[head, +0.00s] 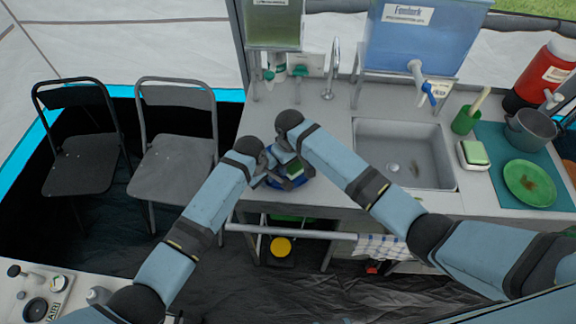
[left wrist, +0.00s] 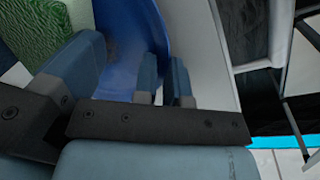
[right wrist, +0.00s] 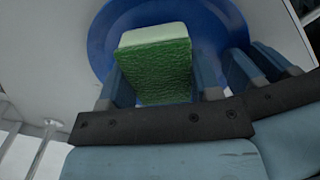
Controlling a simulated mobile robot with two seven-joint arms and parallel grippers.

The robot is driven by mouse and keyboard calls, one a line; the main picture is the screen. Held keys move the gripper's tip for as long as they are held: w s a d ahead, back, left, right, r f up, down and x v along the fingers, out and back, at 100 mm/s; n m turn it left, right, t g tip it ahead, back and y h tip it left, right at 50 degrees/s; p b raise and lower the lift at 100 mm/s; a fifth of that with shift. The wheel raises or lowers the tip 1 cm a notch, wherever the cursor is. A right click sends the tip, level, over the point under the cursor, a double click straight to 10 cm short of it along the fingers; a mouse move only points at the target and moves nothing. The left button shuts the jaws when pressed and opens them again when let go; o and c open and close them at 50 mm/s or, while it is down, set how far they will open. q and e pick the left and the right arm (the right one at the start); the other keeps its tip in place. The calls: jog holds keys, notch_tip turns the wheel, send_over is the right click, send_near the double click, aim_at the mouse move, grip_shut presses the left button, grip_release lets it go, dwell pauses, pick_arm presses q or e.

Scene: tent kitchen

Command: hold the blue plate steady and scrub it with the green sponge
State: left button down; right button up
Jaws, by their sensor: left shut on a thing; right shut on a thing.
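The blue plate (head: 291,184) is at the front edge of the counter, mostly hidden by my grippers in the head view. My left gripper (left wrist: 165,82) is shut on the plate's rim; the plate's blue surface (left wrist: 132,35) runs between its fingers in the left wrist view. My right gripper (right wrist: 163,85) is shut on the green sponge (right wrist: 155,70), which has a pale layer and a rough green one. The sponge is over the plate's inside (right wrist: 210,25); whether it touches cannot be told. My left gripper's fingers (right wrist: 258,65) are close beside my right gripper.
The sink (head: 400,150) is right of the plate. Further right are a sponge dish (head: 473,155), a green cup (head: 465,121), and a green plate (head: 530,184) with a brown stain on a teal mat (head: 492,137). A tap (head: 331,70) and water containers stand behind.

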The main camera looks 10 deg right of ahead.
aim_at(294, 164)
jog(key=a, duration=0.3)
jog(key=shift+a+r, duration=0.1)
jog(key=shift+r, duration=0.05)
jog(key=shift+s+d+r, duration=0.1)
jog(key=shift+s+d, duration=0.05)
jog(key=shift+d, duration=0.3)
jog(key=shift+s+d+r, duration=0.1)
jog(key=shift+d, duration=0.3)
jog(key=shift+s+d, duration=0.45)
jog(key=shift+d, duration=0.35)
jog(key=shift+w+r, duration=0.15)
jog(key=shift+r, duration=2.5)
jog(key=shift+d+r, duration=0.2)
jog(key=shift+r, duration=0.25)
jog(key=shift+w+d, duration=0.1)
jog(key=shift+d, duration=0.05)
